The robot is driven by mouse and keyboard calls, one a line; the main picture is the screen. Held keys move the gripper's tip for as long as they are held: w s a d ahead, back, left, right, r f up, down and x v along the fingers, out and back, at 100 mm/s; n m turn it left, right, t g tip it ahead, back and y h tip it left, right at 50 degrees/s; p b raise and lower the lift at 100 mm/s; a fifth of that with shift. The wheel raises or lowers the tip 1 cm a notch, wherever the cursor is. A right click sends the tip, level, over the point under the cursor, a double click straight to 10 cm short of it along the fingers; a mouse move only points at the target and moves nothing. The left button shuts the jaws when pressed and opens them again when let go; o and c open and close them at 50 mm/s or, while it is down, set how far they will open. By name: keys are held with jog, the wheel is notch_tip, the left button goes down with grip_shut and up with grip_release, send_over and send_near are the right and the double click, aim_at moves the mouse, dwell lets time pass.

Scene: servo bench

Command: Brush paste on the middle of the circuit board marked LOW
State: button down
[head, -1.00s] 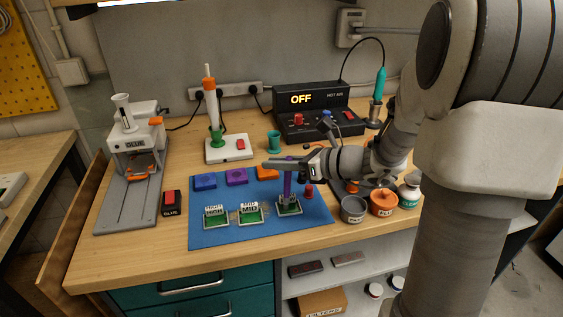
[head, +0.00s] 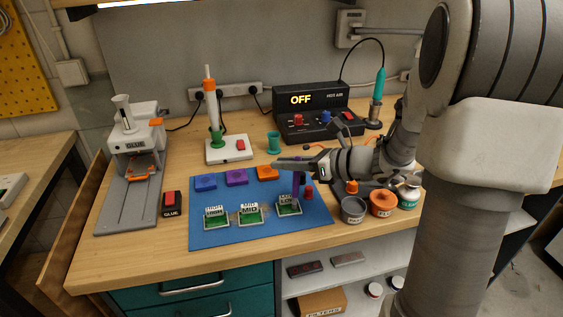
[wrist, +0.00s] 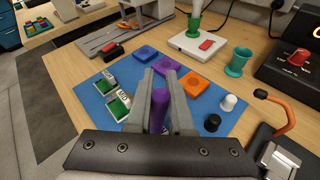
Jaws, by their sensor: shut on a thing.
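The circuit board on the right of the blue mat (head: 240,238) is green with a white label (head: 289,206); its lettering is too small to read surely. The boards marked HIGH (head: 215,218) and MID (head: 250,215) stand to its left. My gripper (wrist: 160,88) is shut on an upright purple brush handle (wrist: 159,108). In the head view the purple brush (head: 297,182) stands by the right side of the right-hand board. Its tip is hidden, so I cannot tell whether it touches the board. Any paste there is too small to see.
Blue (head: 205,182), purple (head: 236,178) and orange (head: 267,173) blocks lie behind the boards. The hot air station (head: 315,112) reads OFF.

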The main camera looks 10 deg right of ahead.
jog(key=shift+a, duration=0.15)
jog(key=shift+a, duration=1.1)
jog(key=shift+d, duration=1.35)
jog(key=shift+r, duration=0.15)
notch_tip(320, 180, up, 7)
jog(key=p, duration=0.6)
